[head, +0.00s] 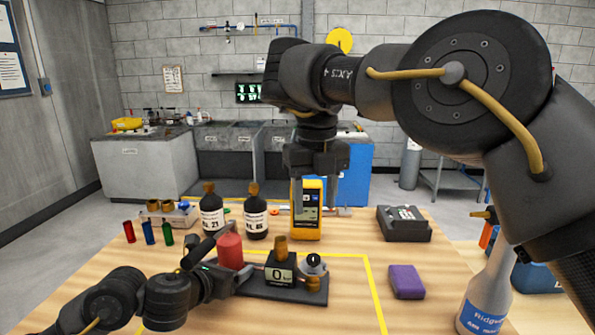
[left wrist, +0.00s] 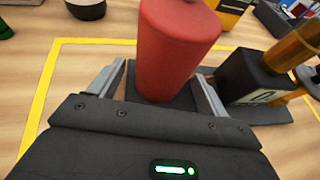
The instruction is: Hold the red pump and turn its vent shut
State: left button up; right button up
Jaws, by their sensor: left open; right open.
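The red pump (head: 230,251) is a red cylinder standing upright on a dark base plate (head: 285,293) in the head view. The left wrist view shows its red body (left wrist: 172,50) close up. My left gripper (head: 226,274) is open, with a finger on either side of the red body; in the left wrist view the fingers (left wrist: 157,90) look apart from it. A black box reading 0 (head: 279,272) with a brass fitting (head: 281,247) and a round dial (head: 314,264) share the plate. I cannot tell which part is the vent. My right gripper (head: 315,208) is open and empty, pointing down.
A yellow handheld meter (head: 307,222) stands behind my right gripper. Two dark bottles (head: 256,215) stand at the back, small coloured cylinders (head: 149,233) at the left. Yellow tape marks the table.

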pick_arm(q)
jog(key=v, duration=0.6)
jog(key=shift+s+r, duration=0.2)
jog(key=shift+s, duration=0.1)
jog(key=shift+s+a, duration=0.25)
jog(key=shift+s, duration=0.1)
